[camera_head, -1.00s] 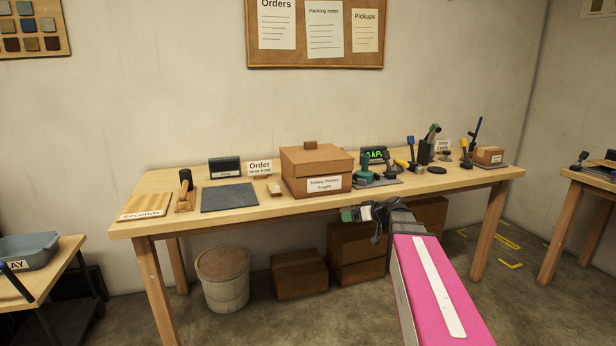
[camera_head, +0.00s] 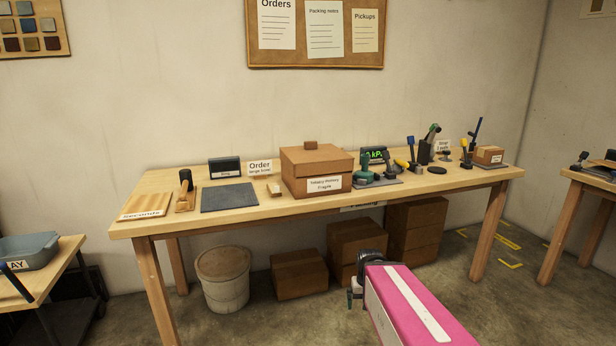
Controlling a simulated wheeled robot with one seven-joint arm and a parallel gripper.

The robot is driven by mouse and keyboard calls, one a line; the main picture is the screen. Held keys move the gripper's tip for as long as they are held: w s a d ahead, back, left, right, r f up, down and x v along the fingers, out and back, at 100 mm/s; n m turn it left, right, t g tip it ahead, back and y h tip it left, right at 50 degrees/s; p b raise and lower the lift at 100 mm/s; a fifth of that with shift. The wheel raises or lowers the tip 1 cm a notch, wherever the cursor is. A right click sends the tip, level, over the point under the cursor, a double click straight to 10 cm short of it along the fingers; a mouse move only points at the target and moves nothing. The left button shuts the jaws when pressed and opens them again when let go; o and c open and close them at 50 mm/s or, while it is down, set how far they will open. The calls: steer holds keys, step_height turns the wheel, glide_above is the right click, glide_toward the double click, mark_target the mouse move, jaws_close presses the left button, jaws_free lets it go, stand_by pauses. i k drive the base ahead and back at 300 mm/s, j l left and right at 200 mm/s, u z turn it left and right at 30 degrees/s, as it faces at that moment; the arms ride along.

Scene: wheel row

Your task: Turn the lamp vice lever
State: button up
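No label in view names the lamp vice, and its lever is too small to tell among the tools. A green device (camera_head: 363,172) and a dark upright tool (camera_head: 388,160) stand on a grey mat (camera_head: 385,183) right of the large carton. Blue-handled (camera_head: 411,146) and yellow-handled (camera_head: 465,152) tools stand further right. My gripper (camera_head: 353,292) is below and in front of the table's front edge, apart from everything on the tabletop. Its fingers are small and seen from behind, so their opening is unclear.
The wooden table (camera_head: 240,220) carries a large carton (camera_head: 317,172), a dark flat mat (camera_head: 229,197) and a small box (camera_head: 489,155). Cartons (camera_head: 299,275) and a bucket (camera_head: 224,280) stand beneath. A side table (camera_head: 598,180) is at right. Floor on the right is open.

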mark_target(385, 155)
steer(key=i, duration=0.4)
steer(key=i+l, duration=0.15)
steer(key=i, duration=0.25)
steer(key=l+u, duration=0.1)
steer(key=l, duration=1)
